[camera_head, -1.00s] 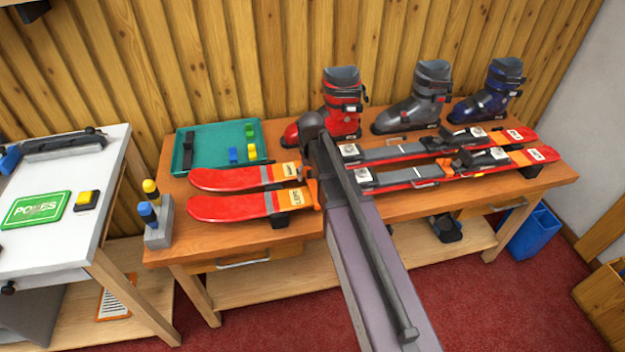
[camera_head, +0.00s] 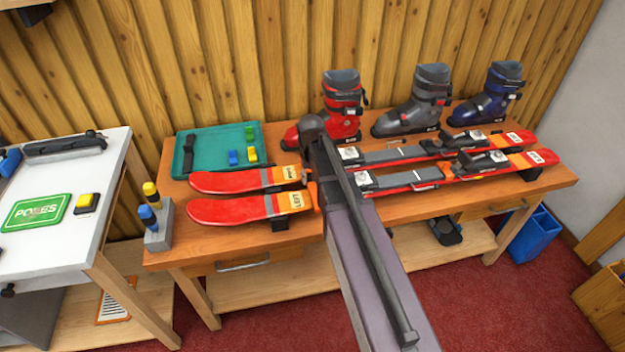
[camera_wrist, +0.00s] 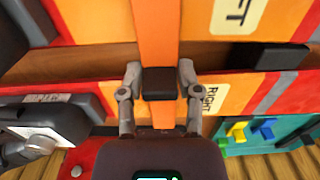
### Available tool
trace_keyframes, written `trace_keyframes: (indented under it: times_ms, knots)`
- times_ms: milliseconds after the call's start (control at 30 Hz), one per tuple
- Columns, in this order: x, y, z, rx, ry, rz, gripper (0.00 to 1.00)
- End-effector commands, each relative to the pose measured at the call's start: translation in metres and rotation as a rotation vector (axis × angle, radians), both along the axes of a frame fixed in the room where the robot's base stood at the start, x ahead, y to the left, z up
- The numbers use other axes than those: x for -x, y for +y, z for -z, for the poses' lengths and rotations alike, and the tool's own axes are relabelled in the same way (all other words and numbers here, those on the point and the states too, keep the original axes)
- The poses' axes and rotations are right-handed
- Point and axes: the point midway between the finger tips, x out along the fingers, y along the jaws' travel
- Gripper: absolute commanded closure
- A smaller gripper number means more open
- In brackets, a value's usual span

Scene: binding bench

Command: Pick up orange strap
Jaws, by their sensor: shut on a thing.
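The orange strap (camera_wrist: 155,35) runs down the middle of the wrist view, across the orange ends of the left and right skis, to a black block (camera_wrist: 160,84). My gripper (camera_wrist: 158,75) has one finger on each side of this block and is shut on the strap there. I cannot tell how far the strap is off the skis. In the head view, my arm hides the gripper and most of the strap. The left ski (camera_head: 230,211) is in front and the right ski (camera_head: 230,181) behind it, on the wooden bench.
Red (camera_head: 340,120), grey (camera_head: 415,115) and blue (camera_head: 492,105) boots stand behind the skis. A teal tray (camera_head: 215,137) holds small blocks and a black item. A grey holder (camera_head: 158,238) stands at the bench's left end. A white-topped table (camera_head: 60,245) is further left.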

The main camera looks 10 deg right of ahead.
Motion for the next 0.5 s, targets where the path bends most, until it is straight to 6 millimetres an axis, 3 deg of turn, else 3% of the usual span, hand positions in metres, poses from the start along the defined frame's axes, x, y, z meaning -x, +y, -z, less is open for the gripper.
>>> trace_keyframes:
  times_ms: [500]
  knots:
    - [0.001,0.000,-0.020,0.000,0.002,0.000,1.00]
